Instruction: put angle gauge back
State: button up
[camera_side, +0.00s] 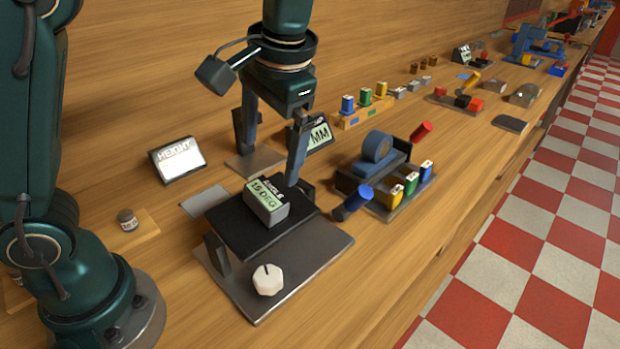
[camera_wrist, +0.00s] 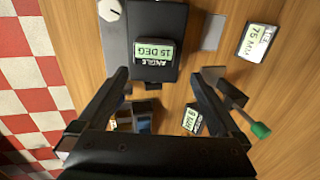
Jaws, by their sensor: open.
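The angle gauge (camera_side: 266,203) is a small grey block with a pale label reading "ANGLE 15 DEG". It sits on the black plate (camera_side: 240,231) of a grey fixture, apart from my gripper. In the wrist view the gauge (camera_wrist: 155,50) shows upside down, just beyond the fingertips and roughly between their lines. My gripper (camera_side: 268,166) is open and empty, with its fingers pointing down above and behind the gauge in the side view. Its two spread fingers also show in the wrist view (camera_wrist: 160,76).
A white knob (camera_side: 268,280) stands on the fixture's front. A height display (camera_side: 178,159) and a flat grey pad (camera_side: 206,201) lie to the left. A blue roll (camera_side: 377,147) on a holder and several coloured pieces stand to the right.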

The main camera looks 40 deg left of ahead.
aim_at(269, 192)
jog(key=x, duration=0.2)
jog(key=d+x, duration=0.1)
jog(key=x, duration=0.1)
jog(key=shift+s+a+f, duration=0.1)
jog(key=shift+s+f, duration=0.05)
jog(key=shift+f, duration=0.15)
jog(key=shift+x, duration=2.65)
